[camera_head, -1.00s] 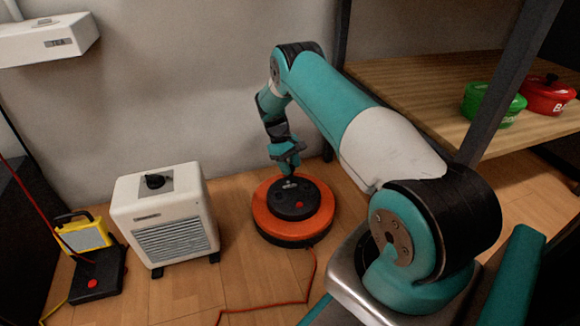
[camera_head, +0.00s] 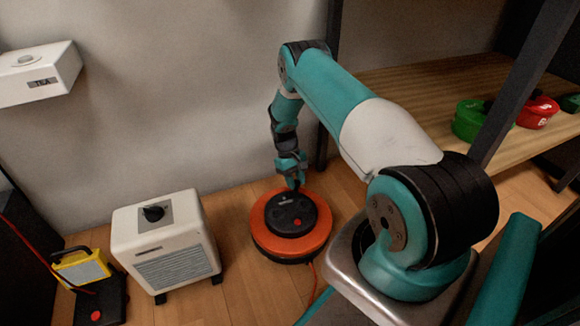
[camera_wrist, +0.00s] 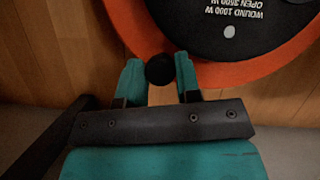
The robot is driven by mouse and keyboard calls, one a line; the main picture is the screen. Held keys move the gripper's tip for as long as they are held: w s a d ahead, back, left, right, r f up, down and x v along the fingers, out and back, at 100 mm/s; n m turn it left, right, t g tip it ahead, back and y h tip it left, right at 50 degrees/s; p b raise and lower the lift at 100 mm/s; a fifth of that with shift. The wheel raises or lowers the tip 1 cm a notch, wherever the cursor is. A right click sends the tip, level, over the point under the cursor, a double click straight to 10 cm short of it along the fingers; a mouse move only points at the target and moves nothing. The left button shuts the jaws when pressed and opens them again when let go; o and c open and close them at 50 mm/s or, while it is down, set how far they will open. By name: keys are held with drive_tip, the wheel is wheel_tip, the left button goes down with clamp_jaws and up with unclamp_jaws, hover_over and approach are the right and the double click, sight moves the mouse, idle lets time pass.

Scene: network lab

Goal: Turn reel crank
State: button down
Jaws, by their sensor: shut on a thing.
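The cable reel (camera_head: 264,241) is a round orange drum with a black centre, lying flat on the wood floor by the wall. Its orange rim (camera_wrist: 224,72) and black face (camera_wrist: 240,25) with upside-down white lettering fill the top of the wrist view. A round black crank knob (camera_wrist: 160,69) sits at the reel's edge. My gripper (camera_head: 297,185) reaches down to the far edge of the reel. In the wrist view my gripper (camera_wrist: 160,80) has one teal finger on each side of the knob, shut on it. In the head view the knob is hidden.
A white heater (camera_head: 164,240) stands left of the reel. A yellow work lamp (camera_head: 82,270) stands at far left. A red cord (camera_head: 316,285) leaves the reel's front. A wooden shelf (camera_head: 420,85) with green and red containers and dark posts is right. Floor in front is clear.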

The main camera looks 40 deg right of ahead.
sight(318, 206)
drive_tip(key=s+m+p, duration=0.1)
drive_tip(key=s+d+m+y+p, duration=0.1)
drive_tip(key=s+m, duration=0.1)
drive_tip(key=s+d+m+p, duration=0.1)
drive_tip(key=shift+s+r+m+t+y, duration=0.2)
drive_tip(key=shift+m+t+y, duration=0.1)
drive_tip(key=shift+m+y, duration=0.1)
drive_tip(key=shift+s+d+m+t+y+p, duration=0.15)
drive_tip(key=shift+s+m+t+y+p, duration=0.2)
drive_tip(key=shift+s+m+p, duration=0.8)
drive_tip(key=shift+s+f+m+t+y+p, duration=0.15)
drive_tip(key=shift+s+m+t+p, duration=0.1)
drive_tip(key=shift+s+m+p, duration=0.35)
drive_tip(key=shift+s+f+m+t+y+p, duration=0.1)
drive_tip(key=shift+s+m+t+p, duration=0.2)
drive_tip(key=shift+s+m, duration=0.4)
drive_tip(key=c, duration=1.1)
unclamp_jaws()
drive_tip(key=shift+a, duration=0.2)
drive_tip(key=shift+w+r, duration=0.1)
drive_tip(key=p+v, duration=0.4)
drive_tip(key=v, duration=0.8)
drive_tip(key=shift+w+d+p, duration=0.1)
drive_tip(key=shift+w+p, duration=0.05)
drive_tip(key=shift+p, duration=0.25)
